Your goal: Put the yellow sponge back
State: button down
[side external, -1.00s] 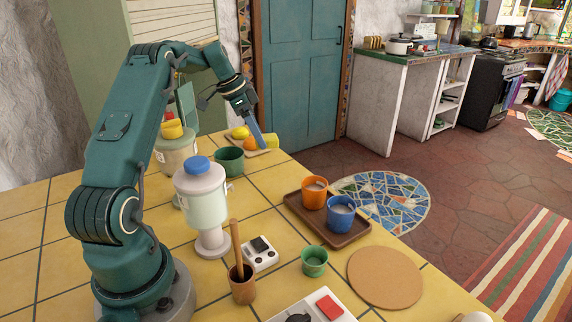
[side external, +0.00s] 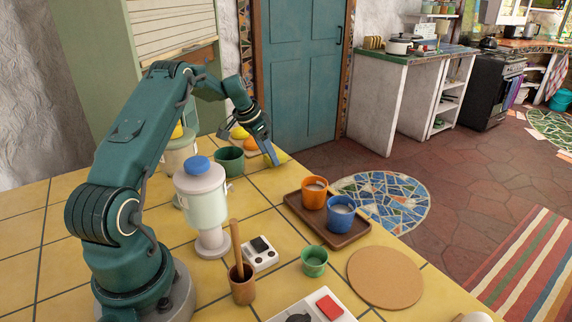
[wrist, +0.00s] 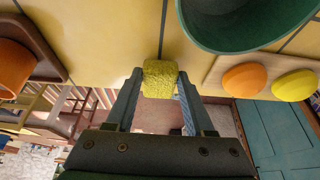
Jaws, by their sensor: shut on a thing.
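The yellow sponge (wrist: 160,79) is a small, rough-textured block held between the two fingertips of my gripper (wrist: 160,73) in the wrist view. My gripper (side external: 268,149) also shows in the side external view, at the far end of the tiled counter, pointing down. The sponge is mostly covered by the fingers there. In the wrist view the sponge is beside a light board (wrist: 214,73) that carries an orange (wrist: 244,80) and a lemon (wrist: 294,85), apart from both fruits. I cannot tell whether the sponge touches the counter.
A dark green bowl (side external: 229,160) stands close to my gripper. A brown tray (side external: 346,239) with an orange cup (side external: 314,193) and a blue cup (side external: 340,215) is nearer the front. A blue-lidded dispenser (side external: 203,205) stands nearer my arm. The counter's far edge is close to the sponge.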

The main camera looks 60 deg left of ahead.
jog(key=shift+f, duration=0.3)
jog(key=shift+f, duration=0.1)
jog(key=shift+c, duration=1.4)
grip_release()
jog(key=v, duration=1.2)
